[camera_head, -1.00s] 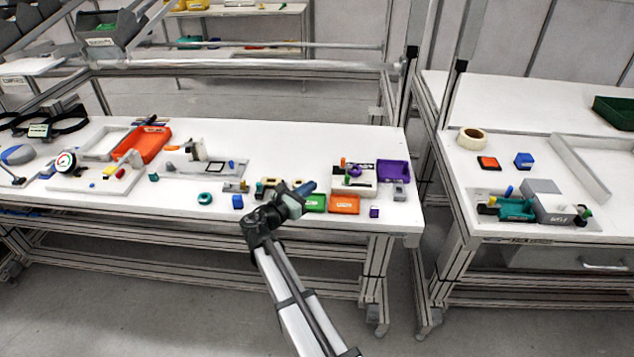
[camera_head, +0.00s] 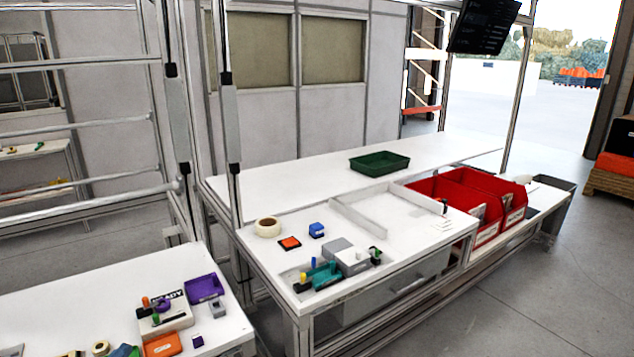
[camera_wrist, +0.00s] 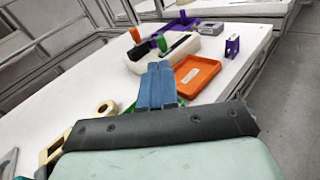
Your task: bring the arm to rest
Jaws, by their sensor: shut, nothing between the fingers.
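My gripper (camera_wrist: 157,85) shows in the wrist view with its blue fingers together and nothing between them. It is over the near table, pointing toward a white fixture (camera_wrist: 180,50) with orange, green and purple parts. An orange tray (camera_wrist: 198,78) lies just right of the fingertips. A green tray is mostly hidden behind the fingers. Whether the fingers touch anything is hard to tell. In the head view my arm is almost wholly out of the picture.
A purple tray (camera_head: 205,287) and a small purple piece (camera_wrist: 232,46) are near the fixture. A beige ring (camera_wrist: 105,107) lies left of the fingers.

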